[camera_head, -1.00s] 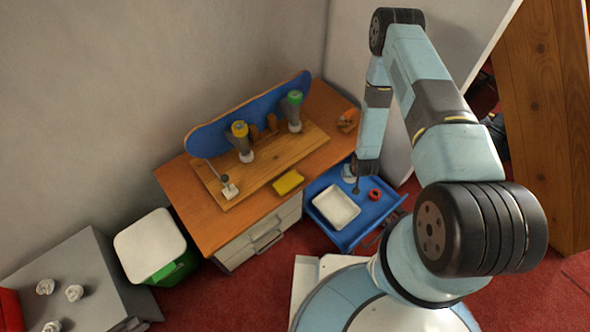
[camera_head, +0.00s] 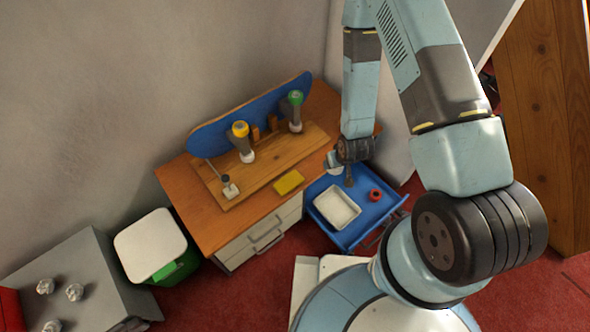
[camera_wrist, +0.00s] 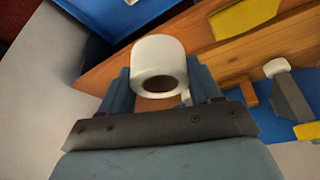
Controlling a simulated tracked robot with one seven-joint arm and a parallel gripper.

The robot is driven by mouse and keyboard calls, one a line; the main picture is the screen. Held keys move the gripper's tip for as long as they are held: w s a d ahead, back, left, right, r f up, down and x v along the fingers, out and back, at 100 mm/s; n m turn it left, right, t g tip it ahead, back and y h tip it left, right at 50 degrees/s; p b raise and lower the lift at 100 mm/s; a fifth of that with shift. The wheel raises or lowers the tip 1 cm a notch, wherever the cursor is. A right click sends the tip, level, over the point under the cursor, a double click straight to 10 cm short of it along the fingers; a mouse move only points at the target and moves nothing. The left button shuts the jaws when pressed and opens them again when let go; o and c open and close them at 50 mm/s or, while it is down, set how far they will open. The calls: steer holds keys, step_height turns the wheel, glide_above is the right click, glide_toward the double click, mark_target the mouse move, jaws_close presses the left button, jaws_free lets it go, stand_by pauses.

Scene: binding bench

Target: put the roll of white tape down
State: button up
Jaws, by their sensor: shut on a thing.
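The roll of white tape (camera_wrist: 158,58) sits between the two fingers of my gripper (camera_wrist: 160,88) in the wrist view, its round hole facing the camera. My gripper is shut on it. In the head view, my gripper (camera_head: 333,162) hangs at the right end of the wooden bench (camera_head: 205,222), by the back edge of the blue tray. The roll shows there only as a small pale patch, partly hidden by the gripper.
The blue tray (camera_head: 352,235) holds a white dish (camera_head: 337,208) and a red ring-shaped roll (camera_head: 375,195). A white-lidded green bin (camera_head: 150,243) stands left.

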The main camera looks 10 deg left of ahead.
steer(key=w+a+f, duration=0.1)
steer(key=w+f, duration=0.2)
steer(key=w, duration=0.1)
steer(key=w+a+f, duration=0.1)
steer(key=w+f, duration=0.2)
steer(key=w, duration=0.1)
steer(key=w+a+f, duration=0.1)
steer(key=w+f, duration=0.1)
steer(key=w, duration=0.2)
steer(key=shift+w+a+f, duration=0.25)
steer(key=shift+a+f, duration=0.1)
steer(key=shift+f, duration=0.05)
steer(key=shift+w+a+f, duration=0.1)
steer(key=shift+w+f, duration=0.1)
steer(key=shift+f, duration=0.1)
steer(key=shift+w+f, duration=0.1)
steer(key=shift+f, duration=1.5)
steer(key=o, duration=0.8)
